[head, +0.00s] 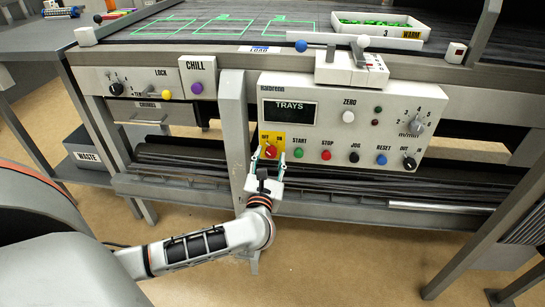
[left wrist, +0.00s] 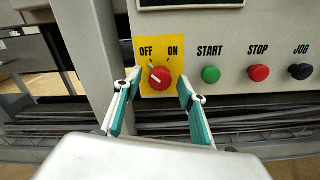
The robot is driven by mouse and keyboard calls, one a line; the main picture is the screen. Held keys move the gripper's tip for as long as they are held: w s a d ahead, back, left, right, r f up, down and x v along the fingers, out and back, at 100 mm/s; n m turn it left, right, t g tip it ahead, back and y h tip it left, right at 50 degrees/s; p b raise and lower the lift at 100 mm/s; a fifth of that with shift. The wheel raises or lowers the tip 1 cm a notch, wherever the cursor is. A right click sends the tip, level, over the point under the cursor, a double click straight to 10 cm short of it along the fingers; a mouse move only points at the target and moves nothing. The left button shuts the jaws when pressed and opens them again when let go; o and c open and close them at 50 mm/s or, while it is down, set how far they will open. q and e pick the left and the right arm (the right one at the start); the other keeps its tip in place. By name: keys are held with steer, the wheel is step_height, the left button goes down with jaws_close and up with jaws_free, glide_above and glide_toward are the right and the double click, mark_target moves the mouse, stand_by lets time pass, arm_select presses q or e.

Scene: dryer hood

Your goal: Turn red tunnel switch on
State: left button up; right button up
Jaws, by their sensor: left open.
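The red tunnel switch (head: 271,150) is a round red knob on a yellow OFF/ON plate (head: 264,138) at the lower left of the control panel. In the left wrist view the knob (left wrist: 160,78) shows a pale pointer line tilted up and left, toward OFF. My left gripper (head: 270,157) is open in front of the knob. In the left wrist view its teal-padded fingers (left wrist: 158,92) stand on either side of the knob, apart from each other. I cannot tell whether they touch it. My right gripper is not in view.
Right of the switch are the green START (head: 299,153), red STOP (head: 326,155), black JOG (head: 354,157) and blue RESET (head: 381,159) buttons. A grey post (head: 233,130) stands close left of the panel. A rail (head: 330,200) runs below it.

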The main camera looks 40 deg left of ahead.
arm_select(q)
steer(key=shift+w+a, duration=0.25)
steer(key=shift+w, duration=0.15)
steer(key=c, duration=1.1)
